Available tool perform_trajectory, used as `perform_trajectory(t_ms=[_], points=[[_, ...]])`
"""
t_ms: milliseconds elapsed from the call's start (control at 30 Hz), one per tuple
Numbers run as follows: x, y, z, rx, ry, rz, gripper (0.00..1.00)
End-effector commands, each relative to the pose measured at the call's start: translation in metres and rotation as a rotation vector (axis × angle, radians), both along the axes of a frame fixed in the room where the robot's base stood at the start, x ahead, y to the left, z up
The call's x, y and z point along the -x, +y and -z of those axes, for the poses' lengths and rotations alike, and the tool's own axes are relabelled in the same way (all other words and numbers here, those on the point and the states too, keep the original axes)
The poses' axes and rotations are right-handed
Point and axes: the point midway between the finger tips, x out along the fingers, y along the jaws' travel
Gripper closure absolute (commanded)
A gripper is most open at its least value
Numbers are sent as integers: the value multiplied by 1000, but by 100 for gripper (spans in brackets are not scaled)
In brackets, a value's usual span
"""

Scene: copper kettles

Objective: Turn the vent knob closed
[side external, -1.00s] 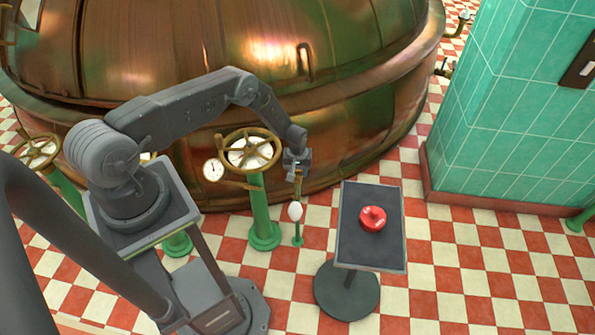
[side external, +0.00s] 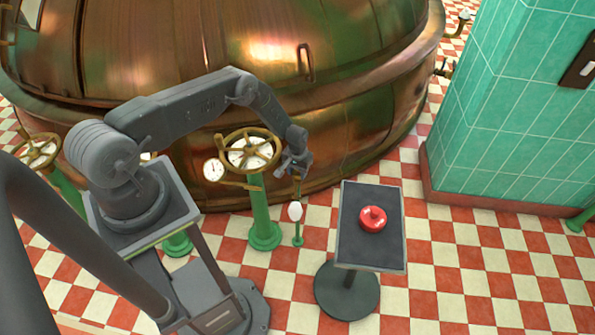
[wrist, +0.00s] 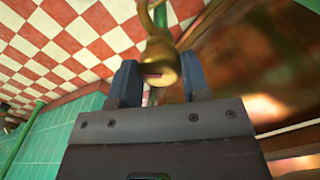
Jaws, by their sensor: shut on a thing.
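The vent knob appears to be the brass fitting (wrist: 160,66) between my fingers in the wrist view. It sits at the top of a slim green post with a white bulb-like part (side external: 295,211) in the side view. My gripper (wrist: 158,78) is shut on the brass fitting, with one dark blue finger on each side. In the side view my gripper (side external: 290,168) is at the top of that post, in front of the copper kettle, and hides most of the knob.
A brass handwheel on a green pedestal (side external: 259,213) and a round gauge (side external: 213,169) stand just left of my gripper. A black stand (side external: 355,250) bearing a red object (side external: 373,219) is to the right. The copper kettle (side external: 350,120) rises close behind.

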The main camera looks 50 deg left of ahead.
Motion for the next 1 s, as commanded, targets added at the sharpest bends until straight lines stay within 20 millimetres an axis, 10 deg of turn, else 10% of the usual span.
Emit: perform_trajectory(t_ms=[700, 733, 1000], points=[[0, 0, 1, -1, -2, 97, 81], [0, 0, 1, -1, -2, 97, 56], [0, 0, 0, 0, -1, 97, 31]])
